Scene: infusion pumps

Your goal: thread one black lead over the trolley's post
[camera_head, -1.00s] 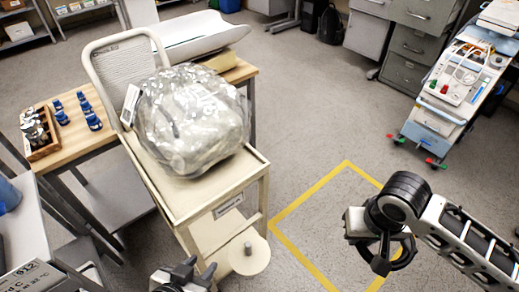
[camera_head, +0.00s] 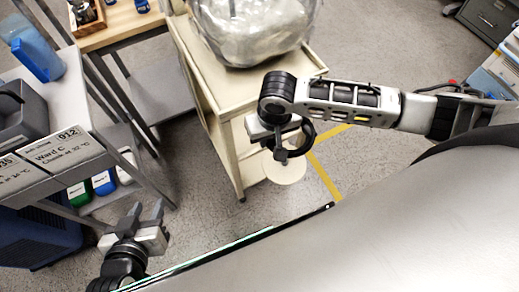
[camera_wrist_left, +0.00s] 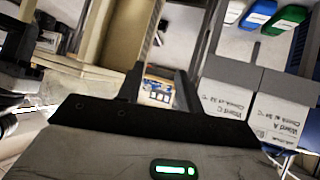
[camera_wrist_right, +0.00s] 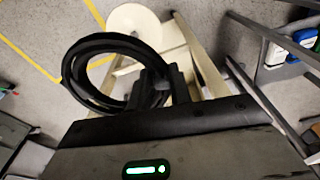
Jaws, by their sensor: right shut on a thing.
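My right gripper (camera_head: 283,152) is shut on a coiled black lead (camera_head: 308,136), which hangs in a loop from its fingers. In the right wrist view the lead (camera_wrist_right: 88,72) is a thick ring of several turns at the fingertips. The cream trolley (camera_head: 212,92) stands behind and below that gripper. Its round cream disc (camera_head: 284,170) shows just below the lead, and also in the right wrist view (camera_wrist_right: 134,22). The post is hidden or cannot be made out now. My left gripper (camera_head: 144,216) is open and empty, left of the trolley.
A clear plastic-wrapped bundle (camera_head: 255,30) sits on the trolley top. A shelf unit with ward labels (camera_head: 62,160) and bottles stands at the left, near my left gripper. A wooden-topped table (camera_head: 122,22) is behind. Floor right of the trolley, with yellow tape (camera_head: 325,180), is open.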

